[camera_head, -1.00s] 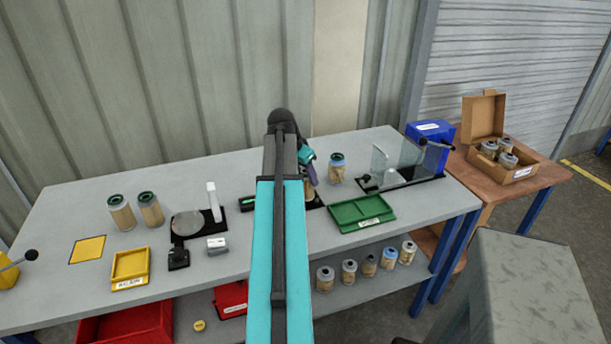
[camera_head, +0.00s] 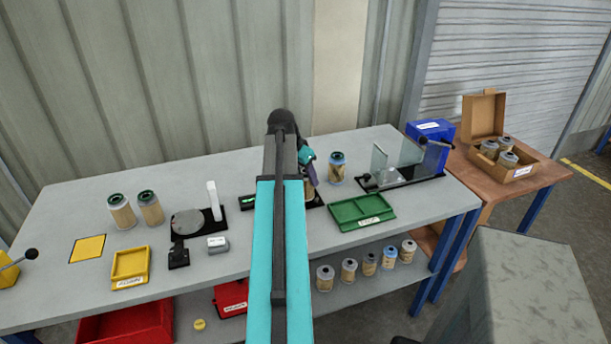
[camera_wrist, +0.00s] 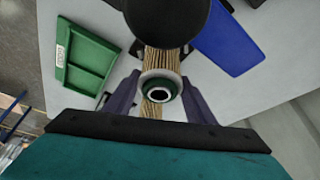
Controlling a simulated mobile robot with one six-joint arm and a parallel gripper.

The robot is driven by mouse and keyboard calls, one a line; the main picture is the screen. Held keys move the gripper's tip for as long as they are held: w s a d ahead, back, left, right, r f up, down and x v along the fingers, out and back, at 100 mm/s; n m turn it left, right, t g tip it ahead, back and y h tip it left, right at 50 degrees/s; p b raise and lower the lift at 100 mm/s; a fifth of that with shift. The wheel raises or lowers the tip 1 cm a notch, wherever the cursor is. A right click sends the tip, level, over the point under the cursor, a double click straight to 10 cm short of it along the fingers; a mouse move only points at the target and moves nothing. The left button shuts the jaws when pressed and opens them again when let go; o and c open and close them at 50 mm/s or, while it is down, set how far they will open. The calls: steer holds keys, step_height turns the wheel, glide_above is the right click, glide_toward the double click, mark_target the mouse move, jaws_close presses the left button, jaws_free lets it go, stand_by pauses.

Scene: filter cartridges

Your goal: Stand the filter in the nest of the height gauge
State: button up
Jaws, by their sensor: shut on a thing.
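My gripper (camera_wrist: 159,80) is shut on a filter with tan pleats (camera_wrist: 163,62); a pale ring with a dark hole shows between the fingers in the wrist view. In the head view my gripper (camera_head: 308,166) is mostly behind my own arm, with a tan part of the filter (camera_head: 309,190) just below it. A black base (camera_head: 317,202) shows beside the arm there, possibly the height gauge's; its nest is hidden. A large black round shape (camera_wrist: 165,20) covers the pleats' top end in the wrist view. I cannot tell whether the filter touches the base.
Another filter (camera_head: 337,171) stands right of my gripper, near a clear-screened fixture (camera_head: 400,172). A green tray (camera_head: 361,211) lies in front. The bench's back left is clear.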

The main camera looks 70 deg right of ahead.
steer(key=shift+f, duration=0.2)
stand_by(0.5)
steer(key=o, duration=1.6)
steer(key=shift+c, duration=0.2)
steer(key=shift+r, duration=0.2)
steer(key=shift+r+p, duration=0.35)
steer(key=shift+r+p, duration=0.4)
steer(key=shift+r, duration=0.2)
steer(key=shift+r+p, duration=1.9)
steer(key=shift+r, duration=1.2)
steer(key=shift+r, duration=0.1)
